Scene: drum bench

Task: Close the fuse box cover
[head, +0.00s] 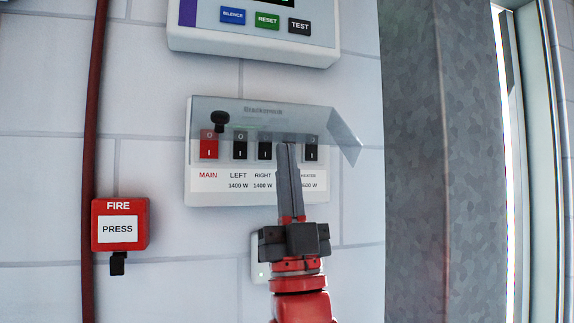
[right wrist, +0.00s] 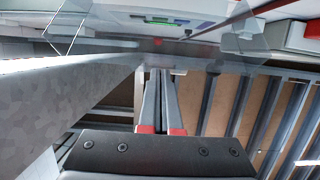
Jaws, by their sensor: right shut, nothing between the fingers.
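The fuse box (head: 256,194) is a white panel on the wall with a red MAIN switch (head: 208,145) and several black switches. Its clear cover (head: 335,127) is raised and sticks out from the top of the box, with a dark knob (head: 220,118) at its left. The cover also shows in the right wrist view (right wrist: 110,47), across the top. My right gripper (head: 287,147) is shut and empty, its fingers pointing up in front of the right-hand switches, near the cover's lower edge. It hides part of the switches and labels. Whether it touches the cover I cannot tell. My left gripper is not in view.
An alarm panel (head: 300,42) with buttons is on the wall above the fuse box. A red FIRE box (head: 119,224) and a red pipe (head: 94,160) are at left. A white plate (head: 257,262) sits partly behind my right gripper. A grey column (head: 415,160) stands at right.

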